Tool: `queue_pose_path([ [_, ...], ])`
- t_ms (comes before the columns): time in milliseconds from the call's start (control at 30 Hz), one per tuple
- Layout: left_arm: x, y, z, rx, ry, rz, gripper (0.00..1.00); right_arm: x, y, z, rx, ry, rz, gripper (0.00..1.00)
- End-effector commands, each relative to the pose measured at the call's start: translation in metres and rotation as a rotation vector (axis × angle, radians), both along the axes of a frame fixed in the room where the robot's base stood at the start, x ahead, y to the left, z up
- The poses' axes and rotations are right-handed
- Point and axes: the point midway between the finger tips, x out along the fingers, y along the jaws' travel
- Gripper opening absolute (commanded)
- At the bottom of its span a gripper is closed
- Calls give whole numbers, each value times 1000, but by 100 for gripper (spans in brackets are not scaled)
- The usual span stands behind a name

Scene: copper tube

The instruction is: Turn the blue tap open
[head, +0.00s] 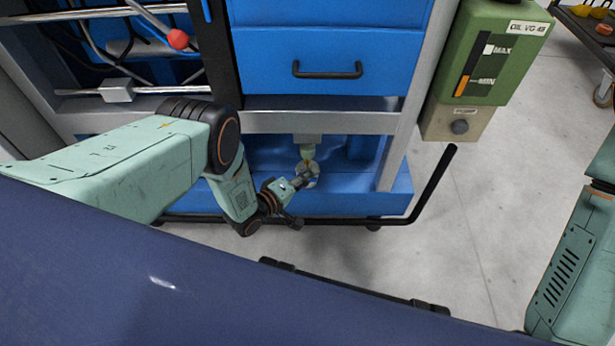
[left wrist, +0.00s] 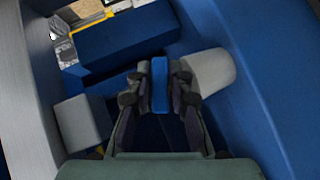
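The blue tap's handle (left wrist: 160,85) shows in the left wrist view as a narrow upright blue bar between my left gripper's fingers (left wrist: 160,78). The fingertips close in on it from both sides and appear to touch it. In the head view my left gripper (head: 306,174) reaches into the blue bay under the drawer, just below a pale fitting (head: 308,151) that hangs from the frame. The blue handle itself is hidden or too small to tell there. My right gripper is out of view; only a part of my right arm shows at the right edge.
Around the gripper stand a pale grey cylinder (left wrist: 210,72), a grey block (left wrist: 82,122) and a blue box (left wrist: 125,38). A blue drawer (head: 330,62) and grey frame lie above. A green oil box (head: 490,50) and black rail (head: 436,185) are at right, with open floor beyond.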

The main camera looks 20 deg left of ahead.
Motion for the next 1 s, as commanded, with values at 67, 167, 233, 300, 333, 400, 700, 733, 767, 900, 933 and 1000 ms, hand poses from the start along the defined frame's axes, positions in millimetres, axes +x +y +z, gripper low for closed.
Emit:
queue_pose_path([
  [67, 0, 0, 0, 0, 0, 0, 11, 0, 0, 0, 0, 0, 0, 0],
  [167, 0, 0, 0, 0, 0, 0, 2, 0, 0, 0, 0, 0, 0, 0],
  [233, 0, 0, 0, 0, 1, 0, 0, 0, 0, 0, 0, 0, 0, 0],
  [300, 0, 0, 0, 0, 1, 0, 0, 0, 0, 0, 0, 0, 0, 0],
  [333, 0, 0, 0, 0, 1, 0, 0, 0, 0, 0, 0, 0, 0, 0],
  [400, 0, 0, 0, 0, 1, 0, 0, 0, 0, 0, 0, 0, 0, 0],
  [700, 0, 0, 0, 7, 3, 0, 0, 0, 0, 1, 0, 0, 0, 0],
  [733, 0, 0, 0, 10, 4, 0, 0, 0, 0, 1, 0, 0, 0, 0],
  [767, 0, 0, 0, 13, 4, 0, 0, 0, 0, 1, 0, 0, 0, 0],
  [900, -1, 0, 0, 42, 15, 0, 0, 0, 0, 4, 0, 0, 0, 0],
  [933, -1, 0, 1, 53, 17, 0, 0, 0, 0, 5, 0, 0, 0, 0],
  [1000, 0, 0, 1, 87, 27, 0, 0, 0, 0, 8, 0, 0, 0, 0],
])
